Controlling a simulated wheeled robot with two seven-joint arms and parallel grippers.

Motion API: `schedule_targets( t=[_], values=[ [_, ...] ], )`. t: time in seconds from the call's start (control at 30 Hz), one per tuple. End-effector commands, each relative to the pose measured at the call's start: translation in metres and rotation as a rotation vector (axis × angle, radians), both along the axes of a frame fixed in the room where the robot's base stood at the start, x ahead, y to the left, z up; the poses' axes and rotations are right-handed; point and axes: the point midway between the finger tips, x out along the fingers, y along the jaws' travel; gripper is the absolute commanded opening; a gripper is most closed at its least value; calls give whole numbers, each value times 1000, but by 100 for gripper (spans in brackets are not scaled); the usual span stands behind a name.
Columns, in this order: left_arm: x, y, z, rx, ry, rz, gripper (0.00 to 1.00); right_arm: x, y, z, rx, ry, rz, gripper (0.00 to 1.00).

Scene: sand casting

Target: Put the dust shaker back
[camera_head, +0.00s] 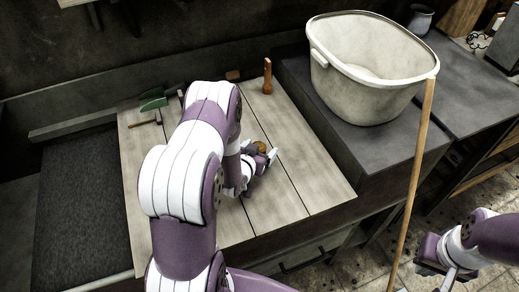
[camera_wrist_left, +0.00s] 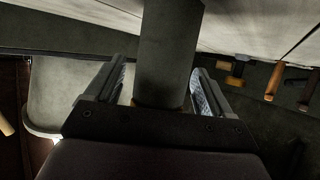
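The object taken as the dust shaker, a grey tapered cylinder with a brown end (camera_wrist_left: 168,50), stands between my left fingers in the left wrist view. In the head view only a small brown part of it (camera_head: 260,147) shows above the board; my arm and gripper hide the rest. My left gripper (camera_head: 260,162) is low over the planks. Its fingers (camera_wrist_left: 160,85) flank the cylinder, with a gap showing on the left side; contact on the right side is unclear. My right gripper (camera_head: 440,274) hangs empty at the lower right, fingers apart.
A large pale bucket (camera_head: 345,85) stands on the dark bench to the right, a long wooden handle (camera_head: 412,185) leaning by it. A wooden-handled tool (camera_head: 267,76), a green tool (camera_head: 152,98) and a small hammer (camera_head: 146,121) are along the board's back. The board's right planks (camera_head: 305,180) are clear.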

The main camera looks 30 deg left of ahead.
Motion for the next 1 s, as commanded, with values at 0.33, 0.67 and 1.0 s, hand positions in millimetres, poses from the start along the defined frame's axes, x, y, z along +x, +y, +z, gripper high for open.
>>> schedule_targets(
  t=[0.33,0.67,1.0],
  values=[
    [-37,-2,19,-1,-1,4,82,0,0,-3,0,0,0,0],
    [-101,-7,48,1,-1,2,82,0,0,-8,0,0,0,0],
    [-108,-44,72,44,497,-61,82,0,0,-8,0,0,0,0]
  ],
)
